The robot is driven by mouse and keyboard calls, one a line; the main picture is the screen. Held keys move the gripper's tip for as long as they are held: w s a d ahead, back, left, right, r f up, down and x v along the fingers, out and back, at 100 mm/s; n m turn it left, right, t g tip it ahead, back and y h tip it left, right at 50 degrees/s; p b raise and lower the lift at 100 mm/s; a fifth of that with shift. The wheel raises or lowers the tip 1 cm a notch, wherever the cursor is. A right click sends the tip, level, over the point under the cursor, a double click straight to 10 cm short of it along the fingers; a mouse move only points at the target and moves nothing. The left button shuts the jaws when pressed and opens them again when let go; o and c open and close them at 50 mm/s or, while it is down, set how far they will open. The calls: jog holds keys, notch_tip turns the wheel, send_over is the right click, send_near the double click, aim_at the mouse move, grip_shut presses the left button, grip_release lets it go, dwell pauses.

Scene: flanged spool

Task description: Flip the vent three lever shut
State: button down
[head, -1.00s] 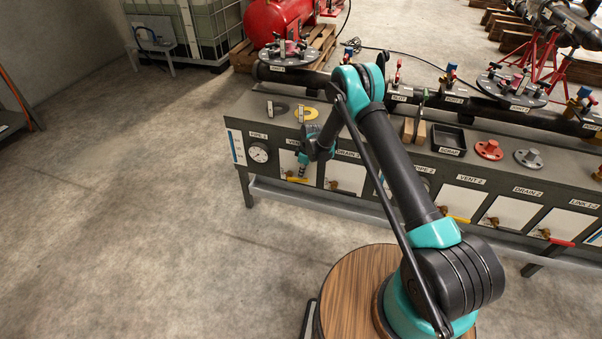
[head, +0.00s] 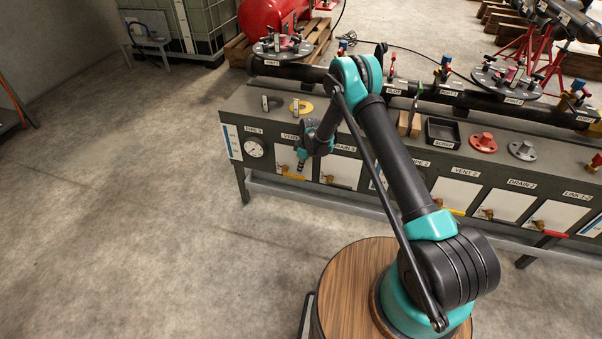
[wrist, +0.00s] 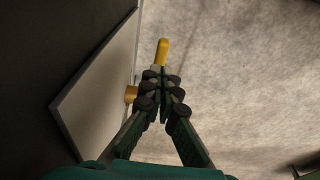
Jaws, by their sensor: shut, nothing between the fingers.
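The vent three lever is a yellow handle (head: 293,176) on a brass valve, low on the white panel under the partly hidden VENT 3 label (head: 290,137). In the head view it lies roughly along the bench front. In the wrist view the yellow handle (wrist: 162,50) sticks out beyond my fingertips, and part of the brass valve (wrist: 131,94) shows to their left. My gripper (wrist: 162,80) is shut and empty, right by the lever; whether it touches I cannot tell. In the head view my gripper (head: 301,166) points down in front of the panel.
A pressure gauge (head: 254,149) sits left of the vent panel. The drain three valve (head: 328,179) is close on the right. The bench top (head: 240,103) holds a pipe and flanges. Open concrete floor (head: 150,230) lies in front and left.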

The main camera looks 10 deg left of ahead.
jog(key=s+d+r+m+t, duration=0.1)
jog(key=s+d+r+m, duration=0.1)
jog(key=d+r, duration=0.8)
jog(key=s+d+r+m, duration=0.2)
jog(key=d+r, duration=0.4)
jog(key=r, duration=0.8)
jog(key=s+d+r+m+t, duration=0.1)
jog(key=s+d+r+m, duration=0.3)
jog(key=s+d+r, duration=0.4)
jog(key=s+d+m+t+h, duration=0.1)
jog(key=s+d+m, duration=0.3)
jog(key=s+d, duration=0.4)
jog(key=s+d+r+m+t+h, duration=0.1)
jog(key=s+d+m, duration=0.4)
jog(key=s, duration=0.9)
jog(key=d, duration=0.3)
jog(key=shift+r, duration=0.2)
jog(key=shift+s, duration=0.1)
